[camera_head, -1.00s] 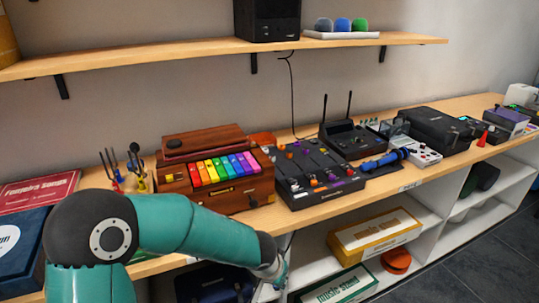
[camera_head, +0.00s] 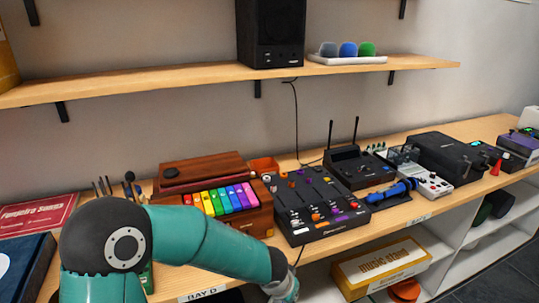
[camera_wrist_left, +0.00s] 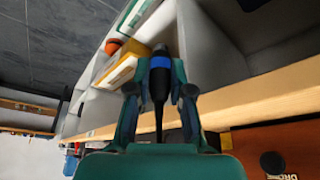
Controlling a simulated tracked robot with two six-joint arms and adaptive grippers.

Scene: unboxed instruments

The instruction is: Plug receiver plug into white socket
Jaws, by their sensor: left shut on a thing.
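In the left wrist view, my left gripper (camera_wrist_left: 160,90) is shut on a black plug (camera_wrist_left: 160,68) with a blue band, and a thin dark cord trails from it. In the head view, the end of my left arm (camera_head: 283,290) is at the bottom edge, in front of the bench; its fingers and the plug cannot be made out there. The black receiver (camera_head: 355,166) with two upright antennas stands on the bench, right of the mixer. I cannot make out a white socket in either view. My right gripper is not in view.
A black mixer (camera_head: 315,207) and a wooden box with coloured keys (camera_head: 220,198) stand near the bench's front edge (camera_head: 375,222). A blue microphone (camera_head: 390,193) lies to the right. A yellow box (camera_head: 380,267) is on the lower shelf. A cable (camera_head: 296,112) hangs below the speaker (camera_head: 271,35).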

